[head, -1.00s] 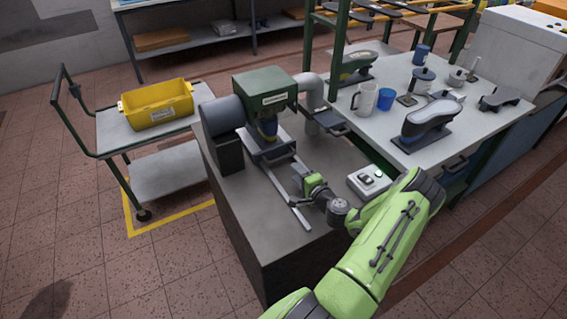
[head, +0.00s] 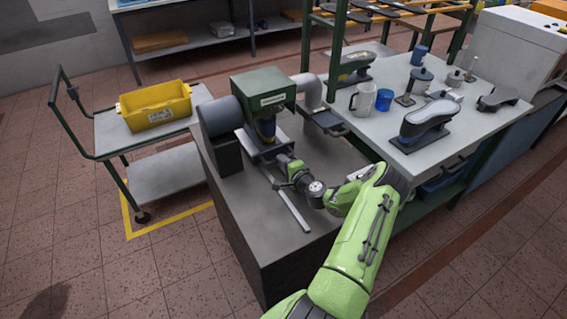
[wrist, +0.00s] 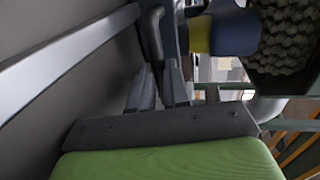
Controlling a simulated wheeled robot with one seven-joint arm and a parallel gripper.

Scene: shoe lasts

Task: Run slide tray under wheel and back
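The slide tray (head: 270,151) sits on its rail at the foot of the green-hooded machine (head: 264,88). The wheel is mostly hidden under the hood; in the wrist view a rough, bumpy round surface (wrist: 288,32), seemingly the wheel, fills the top right. My gripper (head: 284,163) is at the near side of the tray. In the wrist view its fingers (wrist: 160,84) are close together, with a dark upright handle (wrist: 156,35) between them. They look shut on it, though contact is partly hidden. A blue and yellow part (wrist: 232,33) stands beside the wheel.
The pale rail (head: 292,211) runs along the dark bench (head: 252,222) towards the front. A control box (head: 357,173) is partly behind my arm. A table with a shoe last (head: 425,120), mugs and tools stands right. A trolley with a yellow bin (head: 156,106) stands left.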

